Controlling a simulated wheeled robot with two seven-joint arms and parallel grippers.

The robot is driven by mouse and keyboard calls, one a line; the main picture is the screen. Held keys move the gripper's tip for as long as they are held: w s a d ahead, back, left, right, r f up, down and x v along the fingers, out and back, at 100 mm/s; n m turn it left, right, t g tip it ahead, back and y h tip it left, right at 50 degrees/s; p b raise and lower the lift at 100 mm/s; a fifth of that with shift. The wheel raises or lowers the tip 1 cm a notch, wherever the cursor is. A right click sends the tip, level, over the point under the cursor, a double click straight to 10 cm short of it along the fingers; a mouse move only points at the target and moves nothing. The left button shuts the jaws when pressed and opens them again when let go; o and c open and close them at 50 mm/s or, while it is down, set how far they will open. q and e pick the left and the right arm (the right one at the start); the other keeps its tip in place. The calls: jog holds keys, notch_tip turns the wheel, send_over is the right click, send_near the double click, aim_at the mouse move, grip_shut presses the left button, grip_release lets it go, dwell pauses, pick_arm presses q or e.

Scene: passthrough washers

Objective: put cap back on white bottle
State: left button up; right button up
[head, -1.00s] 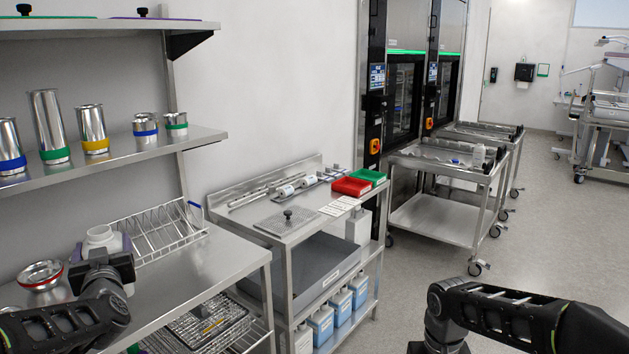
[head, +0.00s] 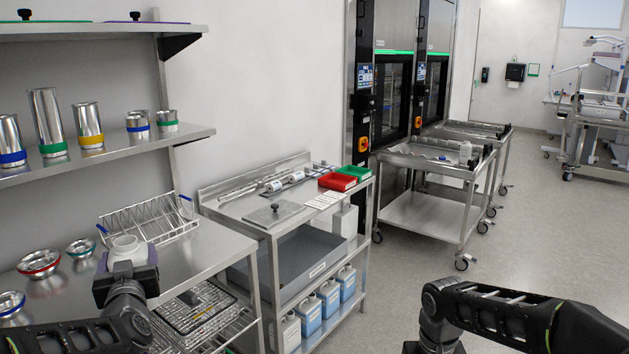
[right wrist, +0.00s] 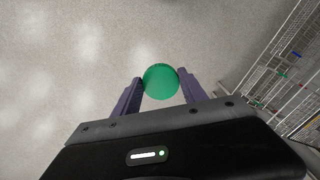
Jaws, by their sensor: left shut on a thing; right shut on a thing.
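The white bottle (head: 126,253) is held upright in my left gripper (head: 126,270), at the lower left of the head view, in front of the steel counter. Its round mouth faces up and has no cap on it. The gripper is shut on the bottle and hides its lower part. A round green cap (right wrist: 160,82) is between the purple fingers of my right gripper (right wrist: 160,90) in the right wrist view, with floor beyond it. The right gripper is out of sight in the head view, where only my right arm shows at the lower right.
A wire rack (head: 150,222) stands on the counter behind the bottle. Steel bowls (head: 38,263) lie to its left. A steel cart (head: 290,228) with red and green trays stands in the middle, and washers stand behind.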

jog(key=shift+w+f, duration=0.1)
pick_arm(q)
jog(key=s+d+f+m+t+h, duration=0.2)
jog(key=d+f+m+h, duration=0.3)
jog(key=d+f, duration=1.5)
jog(key=s+d+h, duration=0.1)
jog(key=h, duration=0.2)
jog(key=shift+d, duration=0.35)
jog(key=shift+f+m+h, duration=0.15)
jog(key=shift+m+h, duration=0.15)
jog(key=s+d+f+m+g+h, duration=0.2)
jog(key=s+d+f+m+h, duration=0.1)
jog(key=d, duration=0.4)
jog(key=s+d+f+m+g+h, duration=0.2)
jog(key=s+d+f+m+h, duration=0.1)
jog(key=s+d+h, duration=0.4)
jog(key=shift+s+d+f+m+h, duration=0.2)
jog(key=shift+d+f+m+h, duration=0.1)
jog(key=shift+d+m+h, duration=0.5)
jog(key=shift+a, duration=0.1)
pick_arm(e)
jog(key=s+a+r+n, duration=0.1)
jog(key=a+r+n, duration=0.2)
jog(key=a, duration=0.9)
jog(key=s+a+r+n, duration=0.2)
jog(key=a+r+n, duration=0.2)
jog(key=a, duration=0.8)
notch_tip(320, 180, up, 3)
jog(key=shift+f, duration=0.15)
